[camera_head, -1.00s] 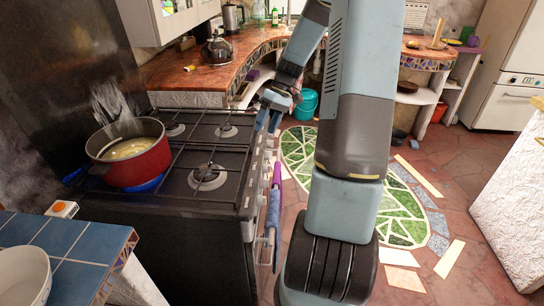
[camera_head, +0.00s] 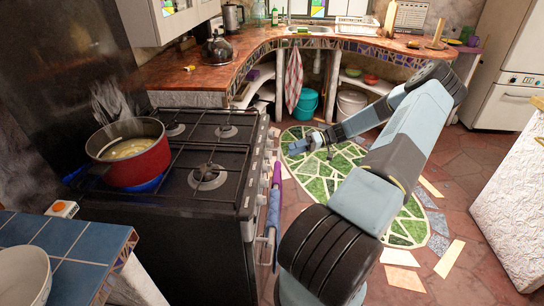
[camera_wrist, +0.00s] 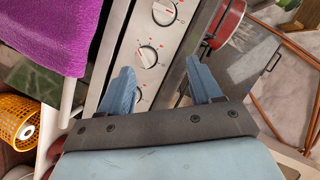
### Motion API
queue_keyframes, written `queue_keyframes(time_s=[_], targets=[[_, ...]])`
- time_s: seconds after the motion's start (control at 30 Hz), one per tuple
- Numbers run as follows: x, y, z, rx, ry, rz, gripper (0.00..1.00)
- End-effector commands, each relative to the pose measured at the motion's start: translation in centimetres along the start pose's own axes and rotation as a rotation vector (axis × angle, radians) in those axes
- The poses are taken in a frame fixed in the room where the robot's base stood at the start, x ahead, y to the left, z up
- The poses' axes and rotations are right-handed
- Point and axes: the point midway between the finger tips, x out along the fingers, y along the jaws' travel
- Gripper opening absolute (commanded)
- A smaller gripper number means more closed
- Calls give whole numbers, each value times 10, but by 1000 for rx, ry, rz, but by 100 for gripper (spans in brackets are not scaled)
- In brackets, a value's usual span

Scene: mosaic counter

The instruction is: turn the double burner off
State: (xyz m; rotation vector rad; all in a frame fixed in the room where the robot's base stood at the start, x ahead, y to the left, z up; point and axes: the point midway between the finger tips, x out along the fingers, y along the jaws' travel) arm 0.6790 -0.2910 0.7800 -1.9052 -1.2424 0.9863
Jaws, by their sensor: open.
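The gas stove (camera_head: 190,130) stands at the left in the head view. A red pot (camera_head: 143,168) with yellowish contents sits on its front left burner, with blue showing under it. The front right burner (camera_head: 207,177) is bare. Which one is the double burner I cannot tell. In the wrist view, white round knobs (camera_wrist: 147,57) with red marks line the steel control panel. My gripper (camera_wrist: 163,80) is open and empty. Its left finger overlaps the panel near a lower knob (camera_wrist: 137,95); contact cannot be told. In the head view my gripper (camera_head: 304,146) is right of the stove front.
A purple cloth (camera_wrist: 50,35) hangs near the panel; a blue towel (camera_head: 272,212) hangs at the stove front. A blue-tiled counter (camera_head: 75,250) with a white bowl stands at the near left. The green mosaic floor (camera_head: 310,172) right of the stove is open.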

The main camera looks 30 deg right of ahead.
Motion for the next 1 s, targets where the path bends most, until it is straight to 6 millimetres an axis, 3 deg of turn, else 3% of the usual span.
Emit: queue_keyframes(time_s=[0.2,0.5,0.67,1.0], targets=[[-27,34,14,-63,197,-59,64],[-41,49,21,-105,305,-79,64],[-28,48,17,-106,306,-81,64],[27,43,0,-105,304,-81,64]])
